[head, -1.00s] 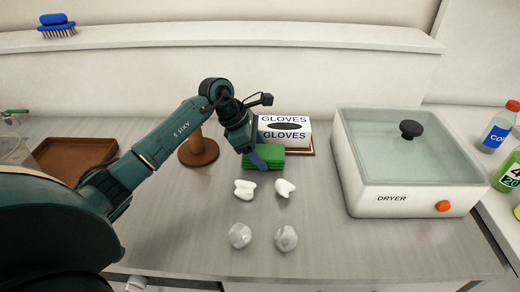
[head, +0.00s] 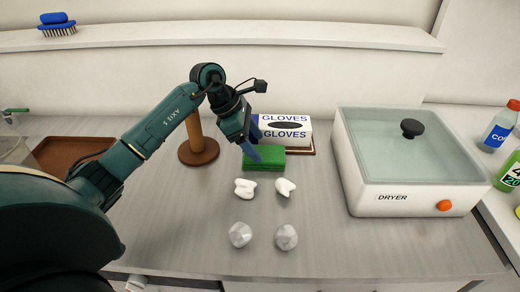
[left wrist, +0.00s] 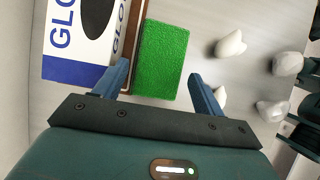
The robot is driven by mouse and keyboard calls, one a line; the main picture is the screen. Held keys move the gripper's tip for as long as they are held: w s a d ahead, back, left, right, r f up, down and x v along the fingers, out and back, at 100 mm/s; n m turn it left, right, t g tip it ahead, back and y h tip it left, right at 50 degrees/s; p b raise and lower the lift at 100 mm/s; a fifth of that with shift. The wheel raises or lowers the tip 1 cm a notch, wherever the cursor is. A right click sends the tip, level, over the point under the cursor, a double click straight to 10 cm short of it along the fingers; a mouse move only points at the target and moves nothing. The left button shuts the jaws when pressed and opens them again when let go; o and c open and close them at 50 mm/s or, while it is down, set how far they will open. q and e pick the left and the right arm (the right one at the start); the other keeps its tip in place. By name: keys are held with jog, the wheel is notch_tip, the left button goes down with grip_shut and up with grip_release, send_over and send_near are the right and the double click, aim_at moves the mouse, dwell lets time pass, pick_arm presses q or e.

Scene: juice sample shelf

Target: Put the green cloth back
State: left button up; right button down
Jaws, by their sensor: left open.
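The green cloth (head: 268,160), a flat folded stack, lies on the grey counter just in front of the gloves box. It also shows in the left wrist view (left wrist: 162,60), between and beyond the two blue fingers. My left gripper (head: 254,150) is open and empty. Its fingers point down at the left end of the cloth, and in the left wrist view (left wrist: 158,74) they stand on either side of the cloth's near end. I cannot tell whether they touch it. My right gripper is not in view.
A gloves box (head: 285,133) stands right behind the cloth. White crumpled pieces (head: 245,188) and clear crumpled ones (head: 286,237) lie in front. A dryer (head: 410,165) is on the right, a wooden stand (head: 198,148) behind my arm, a brown tray (head: 75,152) at left.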

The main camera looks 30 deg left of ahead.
pick_arm(q)
jog(key=v, duration=0.8)
jog(key=shift+a+r+b, duration=0.15)
jog(key=shift+r+b, duration=0.15)
jog(key=shift+b, duration=0.05)
jog(key=shift+s, duration=0.15)
